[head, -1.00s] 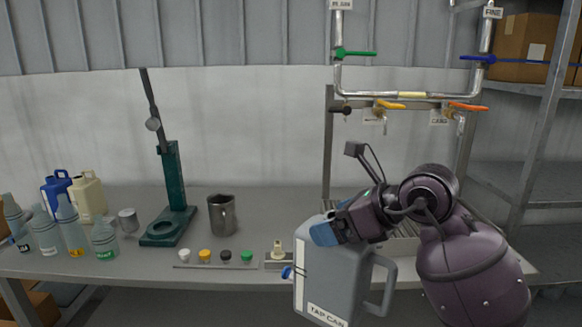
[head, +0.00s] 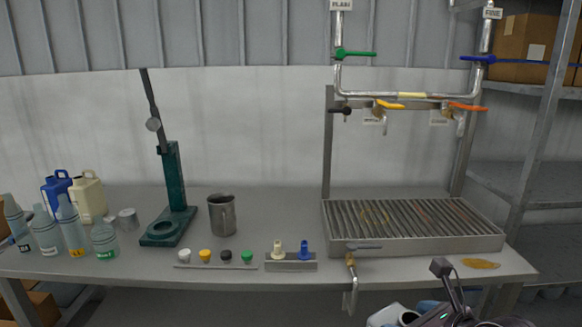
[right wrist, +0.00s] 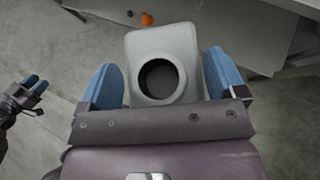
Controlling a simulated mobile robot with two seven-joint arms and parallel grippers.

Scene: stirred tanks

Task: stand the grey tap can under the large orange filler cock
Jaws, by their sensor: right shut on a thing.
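The grey tap can (head: 385,316) shows at the bottom edge of the head view, in front of and below the bench edge, mostly out of frame. In the right wrist view the can (right wrist: 182,47) has a dark open round mouth. My right gripper (right wrist: 163,85) is shut on it, with a blue finger on each side. My left gripper (right wrist: 34,84) shows at the left edge of the right wrist view, away from the can; its jaw gap is unclear. The orange filler cock (head: 467,107) hangs at the right of the pipe, above the slatted drip tray (head: 420,246).
A yellow-handled cock (head: 388,104) hangs left of the orange one. The tray's slats are bare. A brass tap (head: 351,262) juts from the bench front. A small rack (head: 290,266) holds cream and blue pieces. A steel jug (head: 222,215) and a green stand (head: 175,190) are further left.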

